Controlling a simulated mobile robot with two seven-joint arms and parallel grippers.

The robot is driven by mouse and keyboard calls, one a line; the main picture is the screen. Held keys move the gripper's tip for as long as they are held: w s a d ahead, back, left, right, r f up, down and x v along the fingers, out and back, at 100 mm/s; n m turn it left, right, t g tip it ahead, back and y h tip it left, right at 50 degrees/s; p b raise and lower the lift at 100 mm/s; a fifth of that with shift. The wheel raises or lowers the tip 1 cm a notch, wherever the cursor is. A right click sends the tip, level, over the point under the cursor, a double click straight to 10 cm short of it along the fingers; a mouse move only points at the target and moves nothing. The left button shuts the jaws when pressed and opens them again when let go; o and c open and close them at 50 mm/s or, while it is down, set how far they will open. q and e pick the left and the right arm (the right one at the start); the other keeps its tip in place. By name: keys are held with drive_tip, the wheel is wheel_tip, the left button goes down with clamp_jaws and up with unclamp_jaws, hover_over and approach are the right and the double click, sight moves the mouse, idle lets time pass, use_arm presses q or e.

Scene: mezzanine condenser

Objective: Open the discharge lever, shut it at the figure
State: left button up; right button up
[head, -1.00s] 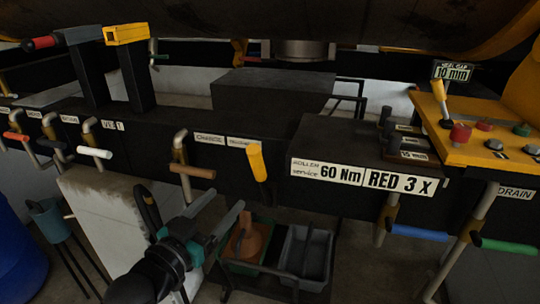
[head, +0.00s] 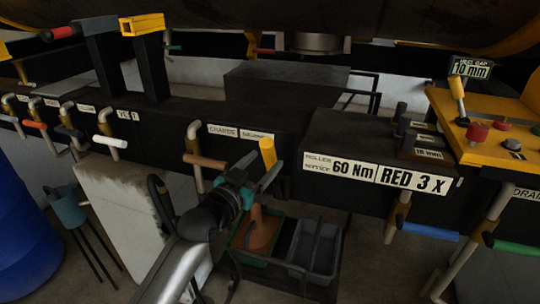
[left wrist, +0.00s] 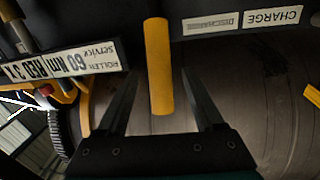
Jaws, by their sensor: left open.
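The discharge lever has a yellow handle (head: 267,152) on the dark beam, beside the charge and discharge labels (head: 241,133). The yellow handle also shows upright in the left wrist view (left wrist: 158,62), between the two fingers in the picture. My left gripper (head: 261,172) is open just below and at the handle in the head view. The fingers are apart from it on both sides, and I cannot tell how deep it sits between them. My right gripper is not in view.
A brown-handled lever (head: 205,161) is close left of my gripper. A dark box with a sign (head: 378,176) reading 60 Nm and RED 3 X is to the right. Grey and green bins (head: 313,250) stand below. A yellow panel (head: 490,150) and a 10 mm plate (head: 471,69) are farther right.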

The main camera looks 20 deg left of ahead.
sight(266, 160)
use_arm(q)
drive_tip(key=shift+x, duration=1.9)
clamp_jaws()
